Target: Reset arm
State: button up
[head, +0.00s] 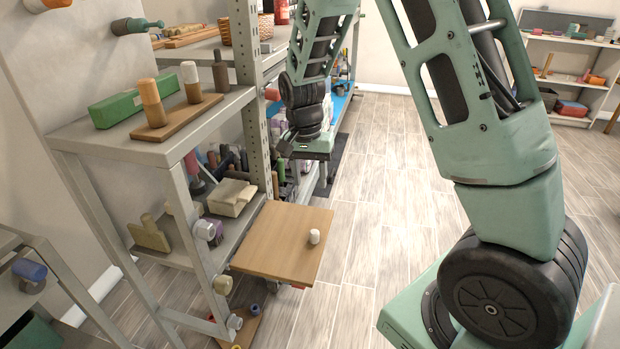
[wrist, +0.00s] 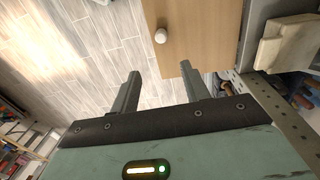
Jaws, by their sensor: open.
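My arm reaches from the right side of the head view up and over toward the rack. My gripper (wrist: 158,82) shows in the wrist view with its two fingers apart and nothing between them. In the head view the gripper's base (head: 306,146) hangs beside the rack's upright post, and its fingers are hard to make out. A wooden board (head: 270,248) with a small white knob (head: 314,237) juts from the rack below the gripper. The board also shows in the wrist view (wrist: 205,35), ahead of the fingers and apart from them.
The metal rack's upper shelf holds a green box (head: 128,105) and a wooden base with several pegs (head: 178,115). A perforated post (head: 256,150) stands close to my gripper. A beige block (head: 231,197) lies on the lower shelf. The plank floor (head: 375,200) right of the rack is clear.

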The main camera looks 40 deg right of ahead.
jog(key=shift+a, duration=0.1)
jog(key=s+a+r+n+y, duration=0.1)
jog(key=s+a+r+n, duration=0.3)
jog(key=a, duration=0.5)
jog(key=s+a+r+n, duration=0.2)
jog(key=s+a+n, duration=0.3)
jog(key=s+a, duration=0.3)
jog(key=s+a+r+n, duration=0.1)
jog(key=s+a+n, duration=0.2)
jog(key=s+n, duration=0.3)
jog(key=s+a+r+n, duration=0.1)
jog(key=s+a+n, duration=0.25)
jog(key=s, duration=0.45)
notch_tip(320, 180, up, 14)
jog(key=w+p, duration=0.1)
jog(key=p, duration=1.3)
jog(key=shift+r+t+p, duration=0.15)
jog(key=shift+t+p, duration=0.15)
